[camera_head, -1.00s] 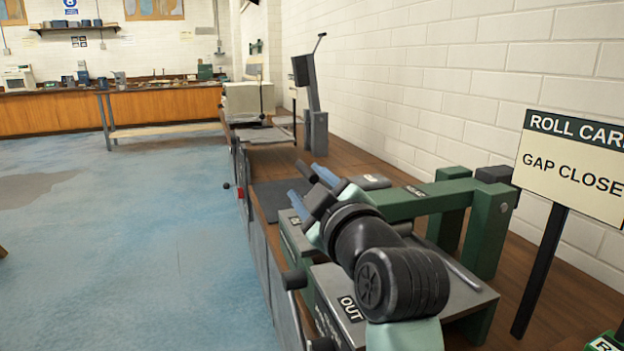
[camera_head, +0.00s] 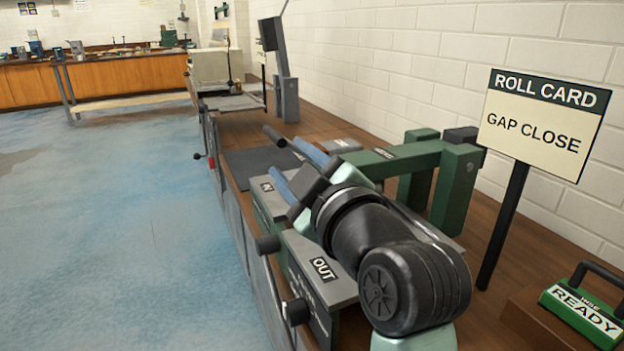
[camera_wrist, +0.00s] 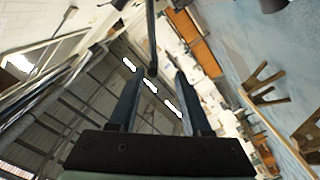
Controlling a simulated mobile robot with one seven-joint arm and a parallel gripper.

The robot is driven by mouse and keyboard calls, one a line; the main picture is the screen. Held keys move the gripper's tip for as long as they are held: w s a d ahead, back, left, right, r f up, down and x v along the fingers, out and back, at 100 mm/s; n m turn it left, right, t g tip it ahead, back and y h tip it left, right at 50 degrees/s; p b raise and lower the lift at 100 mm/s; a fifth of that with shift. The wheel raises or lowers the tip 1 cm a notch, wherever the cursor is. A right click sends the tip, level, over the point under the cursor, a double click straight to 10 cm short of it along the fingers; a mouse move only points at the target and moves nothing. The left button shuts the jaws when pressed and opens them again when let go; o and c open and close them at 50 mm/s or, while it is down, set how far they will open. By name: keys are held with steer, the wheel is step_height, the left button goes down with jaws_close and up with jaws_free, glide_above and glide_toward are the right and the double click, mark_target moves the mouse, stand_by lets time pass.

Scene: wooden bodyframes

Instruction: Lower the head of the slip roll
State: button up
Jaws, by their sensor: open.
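The slip roll stands on the bench, with a green beam (camera_head: 400,158) carrying a small label that seems to read HEAD. The beam joins a green post (camera_head: 455,190) and looks level. A dark lever handle (camera_head: 274,136) sticks out beyond my fingers. My gripper (camera_head: 283,155) is open, its two blue fingers pointing away from me near this handle. In the wrist view, a dark bar (camera_wrist: 151,38) ends between the fingertips of my gripper (camera_wrist: 157,74). I cannot tell whether it touches either finger. My wrist hides part of the slip roll.
A sign (camera_head: 541,122) on a black post reads ROLL CARD, GAP CLOSE. A green READY box (camera_head: 585,312) sits at the right. Plates marked OUT (camera_head: 324,268) and IN lie beside my wrist. The white wall borders the bench; the blue floor at left is clear.

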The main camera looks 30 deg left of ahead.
steer(key=v, duration=0.7)
stand_by(0.3)
steer(key=d+r+m+t+h, duration=0.5)
steer(key=d+r+m+t, duration=0.5)
steer(key=r+t, duration=0.15)
steer(key=s+d+r+m+t+h, duration=0.6)
steer(key=d+r+m+h, duration=0.2)
steer(key=d+m+h, duration=0.2)
step_height(320, 180, up, 29)
steer(key=p, duration=2.9)
steer(key=shift+r, duration=0.15)
steer(key=shift+a, duration=0.1)
